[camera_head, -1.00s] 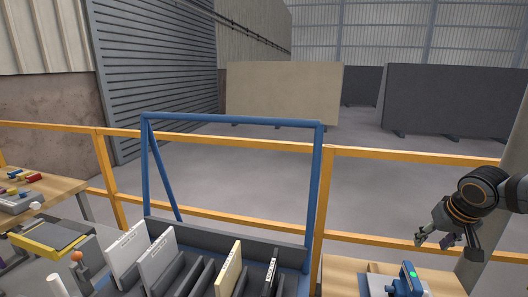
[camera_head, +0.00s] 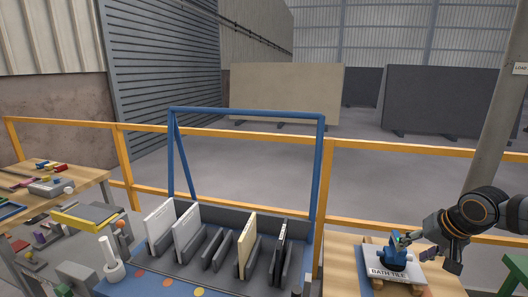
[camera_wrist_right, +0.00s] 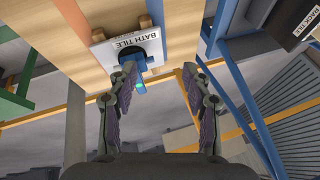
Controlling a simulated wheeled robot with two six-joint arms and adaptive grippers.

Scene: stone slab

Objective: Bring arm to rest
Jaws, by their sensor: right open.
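My right arm comes in from the right edge of the head view, with its gripper (camera_head: 426,255) beside a small blue device (camera_head: 397,256). The device has a green light and stands on a pale plate marked BATH TILE (camera_head: 388,272). In the right wrist view the two fingers of the gripper (camera_wrist_right: 160,72) are wide apart with nothing held between them. The blue device (camera_wrist_right: 146,46) and the plate (camera_wrist_right: 100,54) lie beyond the fingertips there; I cannot tell whether a finger touches the device. My left gripper is not in view.
The plate lies on a wooden table (camera_head: 343,270). A rack with a blue frame (camera_head: 245,112) and upright tiles (camera_head: 186,236) stands at the centre. An orange rail (camera_head: 90,126) runs behind, near a post (camera_head: 490,150). Another table (camera_head: 90,178) with small items is at left.

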